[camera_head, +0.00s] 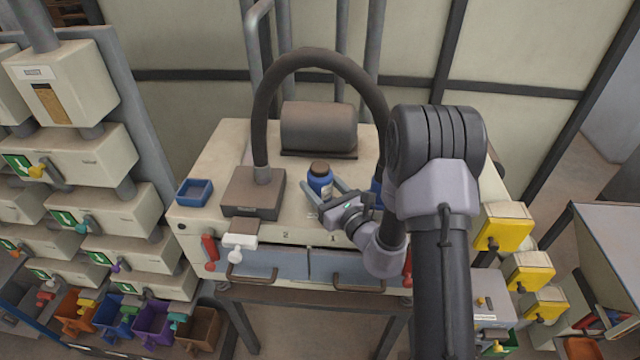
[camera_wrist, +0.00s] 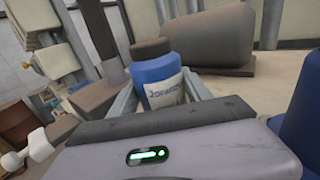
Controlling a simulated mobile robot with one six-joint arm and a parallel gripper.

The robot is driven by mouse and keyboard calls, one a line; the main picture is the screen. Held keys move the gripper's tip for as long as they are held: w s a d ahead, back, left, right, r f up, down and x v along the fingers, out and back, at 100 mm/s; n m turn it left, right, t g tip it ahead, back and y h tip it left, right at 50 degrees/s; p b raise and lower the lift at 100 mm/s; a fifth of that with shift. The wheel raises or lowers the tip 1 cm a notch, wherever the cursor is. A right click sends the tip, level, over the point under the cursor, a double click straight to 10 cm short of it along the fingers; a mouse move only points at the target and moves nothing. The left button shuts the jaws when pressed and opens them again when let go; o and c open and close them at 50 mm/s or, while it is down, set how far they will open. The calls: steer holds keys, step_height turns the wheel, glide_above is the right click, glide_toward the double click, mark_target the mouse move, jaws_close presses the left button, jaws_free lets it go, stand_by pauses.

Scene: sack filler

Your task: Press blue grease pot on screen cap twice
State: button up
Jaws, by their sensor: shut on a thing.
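The blue grease pot (camera_head: 320,181) has a dark brown lid and a pale label; it stands upright between my fingers and fills the middle of the wrist view (camera_wrist: 160,80). My gripper (camera_head: 325,194) is shut on it from the front, over the cream machine top. The fingers of my gripper (camera_wrist: 162,95) also show on both sides of the pot in the wrist view. Whether the pot's base touches the top is hidden. No part is clearly marked as the screen cap; a brown box (camera_head: 252,195) with a thick hose lies left of the pot.
A brown rounded housing (camera_head: 318,128) stands behind the pot. A blue open tray (camera_head: 194,192) sits at the left edge of the top. Another blue object (camera_head: 377,186), partly hidden by my arm, stands to the right. The black hose (camera_head: 262,110) arches overhead.

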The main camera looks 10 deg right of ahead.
mark_target(320, 166)
steer(key=shift+r+p, duration=0.6)
steer(key=shift+r, duration=0.2)
steer(key=shift+f+b, duration=0.8)
stand_by(1.0)
steer(key=shift+r+p, duration=0.6)
steer(key=shift+r, duration=0.2)
step_height(320, 166, up, 5)
steer(key=p, duration=0.4)
steer(key=shift+r, duration=0.15)
